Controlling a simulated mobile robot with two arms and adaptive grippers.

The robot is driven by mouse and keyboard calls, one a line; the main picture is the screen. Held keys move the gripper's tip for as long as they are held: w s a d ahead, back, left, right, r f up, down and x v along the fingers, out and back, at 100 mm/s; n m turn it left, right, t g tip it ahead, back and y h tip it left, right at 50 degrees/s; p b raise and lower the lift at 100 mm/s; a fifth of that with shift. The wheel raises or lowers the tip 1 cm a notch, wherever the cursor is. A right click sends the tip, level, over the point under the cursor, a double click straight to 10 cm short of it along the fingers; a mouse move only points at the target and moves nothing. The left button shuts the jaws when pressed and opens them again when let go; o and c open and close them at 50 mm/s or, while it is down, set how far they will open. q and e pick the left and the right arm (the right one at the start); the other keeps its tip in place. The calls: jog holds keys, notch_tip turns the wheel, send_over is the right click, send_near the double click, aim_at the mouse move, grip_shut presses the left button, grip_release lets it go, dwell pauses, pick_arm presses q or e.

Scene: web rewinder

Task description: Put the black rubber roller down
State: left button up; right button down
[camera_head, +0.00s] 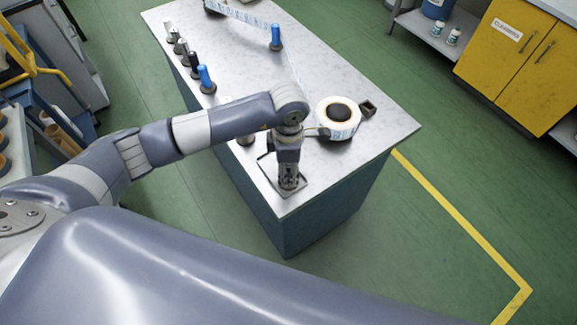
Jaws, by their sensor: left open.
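My left gripper (289,180) points down over a dark-outlined square (264,168) near the front corner of the metal-topped bench (235,60). The gripper is open. I see no roller clearly between its fingers, and the area beneath it is partly hidden. A dark upright piece (195,62) stands in the row along the bench's left edge, well away from my gripper. It may be the black rubber roller, but I cannot tell for sure. My right gripper is out of view.
A roll of printed labels (338,116) and a small dark block (367,108) sit just right of my arm. Blue rollers (206,80) (275,38) stand farther back. A yellow cabinet (510,60) is at right. The bench's right front corner is bare.

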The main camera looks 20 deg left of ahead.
pick_arm(q)
jog(key=shift+w+r, duration=0.1)
jog(key=shift+r, duration=0.35)
notch_tip(320, 180, up, 10)
jog(key=b, duration=0.3)
jog(key=shift+r, duration=0.6)
